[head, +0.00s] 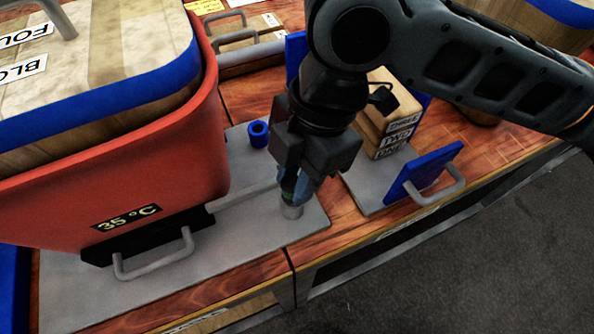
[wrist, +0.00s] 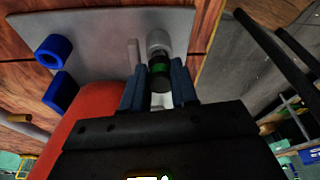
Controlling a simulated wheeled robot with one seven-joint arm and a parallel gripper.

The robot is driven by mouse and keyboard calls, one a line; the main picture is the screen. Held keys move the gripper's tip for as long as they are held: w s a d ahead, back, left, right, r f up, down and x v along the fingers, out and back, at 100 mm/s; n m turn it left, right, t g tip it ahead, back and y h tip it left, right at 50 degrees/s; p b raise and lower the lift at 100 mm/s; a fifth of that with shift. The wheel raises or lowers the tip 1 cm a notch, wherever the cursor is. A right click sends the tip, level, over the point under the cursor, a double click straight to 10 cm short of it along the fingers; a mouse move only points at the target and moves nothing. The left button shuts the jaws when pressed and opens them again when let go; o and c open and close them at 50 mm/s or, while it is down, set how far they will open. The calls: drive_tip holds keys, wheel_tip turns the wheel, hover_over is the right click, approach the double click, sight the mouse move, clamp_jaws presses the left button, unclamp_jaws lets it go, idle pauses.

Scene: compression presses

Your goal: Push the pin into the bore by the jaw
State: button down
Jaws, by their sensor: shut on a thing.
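My gripper (head: 293,188) points down over the grey plate in the head view, with its blue fingers shut on a dark pin with a green band. The pin (wrist: 160,72) shows between the fingertips (wrist: 159,88) in the wrist view. A short grey round collar (head: 291,211) stands on the plate right below the fingers; it also shows in the wrist view (wrist: 159,40). The pin lines up with this collar and meets it or nearly so. Its opening is hidden, so I cannot tell how deep the pin sits. I cannot make out the jaw for certain.
A red tub (head: 150,190) marked 35 °C, with a blue-edged wooden block in it, stands close left. A blue ring (head: 258,134) stands on the grey plate (head: 250,225). Stacked labelled wood blocks (head: 385,115) and a blue handled panel (head: 425,174) are at right.

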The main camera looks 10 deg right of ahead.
drive_tip(key=shift+a+p+v, duration=0.2)
drive_tip(key=shift+p+v, duration=0.65)
drive_tip(key=shift+v, duration=0.15)
drive_tip(key=shift+s+r, duration=0.1)
idle(1.1)
drive_tip(key=shift+d+b+x, duration=0.25)
drive_tip(key=shift+b+x, duration=0.4)
drive_tip(key=shift+x, duration=0.45)
drive_tip(key=c, duration=0.8)
unclamp_jaws()
drive_tip(key=shift+v, duration=3.85)
drive_tip(key=shift+s+d, duration=0.1)
